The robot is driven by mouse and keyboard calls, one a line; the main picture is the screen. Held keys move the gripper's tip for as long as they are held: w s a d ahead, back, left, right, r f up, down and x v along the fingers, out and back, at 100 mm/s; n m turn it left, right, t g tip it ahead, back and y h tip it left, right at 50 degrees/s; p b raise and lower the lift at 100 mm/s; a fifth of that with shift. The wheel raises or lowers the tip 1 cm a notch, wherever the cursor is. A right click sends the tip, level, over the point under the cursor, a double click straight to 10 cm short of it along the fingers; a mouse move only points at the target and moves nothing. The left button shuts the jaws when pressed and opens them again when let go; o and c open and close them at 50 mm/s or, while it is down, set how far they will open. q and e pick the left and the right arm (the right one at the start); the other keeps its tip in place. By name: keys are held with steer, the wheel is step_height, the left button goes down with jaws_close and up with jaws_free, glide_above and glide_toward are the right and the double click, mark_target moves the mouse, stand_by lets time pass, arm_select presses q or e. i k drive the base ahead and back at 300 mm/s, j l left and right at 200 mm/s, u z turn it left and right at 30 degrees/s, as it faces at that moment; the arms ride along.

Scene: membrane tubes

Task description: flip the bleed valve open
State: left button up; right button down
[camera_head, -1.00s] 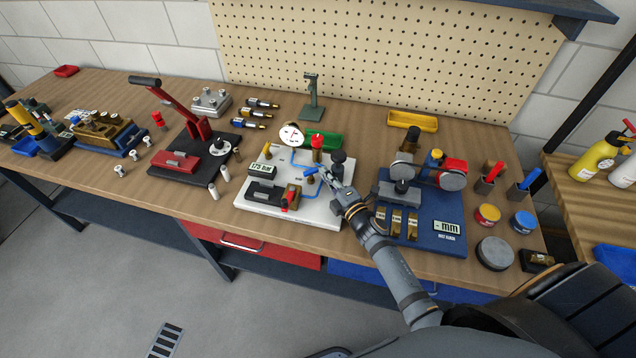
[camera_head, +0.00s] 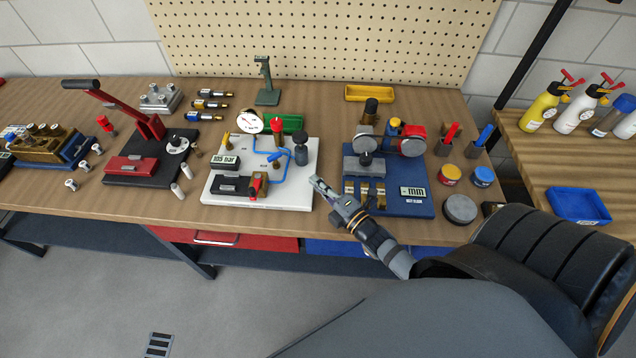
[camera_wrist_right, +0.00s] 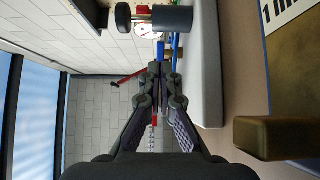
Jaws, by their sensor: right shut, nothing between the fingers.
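A white pressure board (camera_head: 218,187) stands on the bench. A blue lever (camera_head: 277,155) sits on a small brass valve near its middle, tilted up to the right. A red lever (camera_head: 256,184) sits on a brass block at the front. I cannot tell for certain which is the bleed valve. A round gauge (camera_head: 250,122) and a display (camera_head: 224,162), seeming to read 105 bar, stand on the board. My right gripper (camera_head: 317,182) is shut and empty, off the board's front right corner. The right wrist view shows its fingers (camera_wrist_right: 158,72) together. My left gripper is out of view.
A dark knob post (camera_head: 301,150) stands at the board's right side. A blue measuring station (camera_head: 420,209) is close to the right of my gripper. A black press base (camera_head: 140,180) is to the left. Bare wood lies along the bench's front edge.

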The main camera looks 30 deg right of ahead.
mark_target(273, 157)
steer(key=k+l+u, duration=0.45)
steer(key=l+u, duration=0.3)
steer(key=k+l+u, duration=0.1)
steer(key=u, duration=0.25)
steer(key=l, duration=0.1)
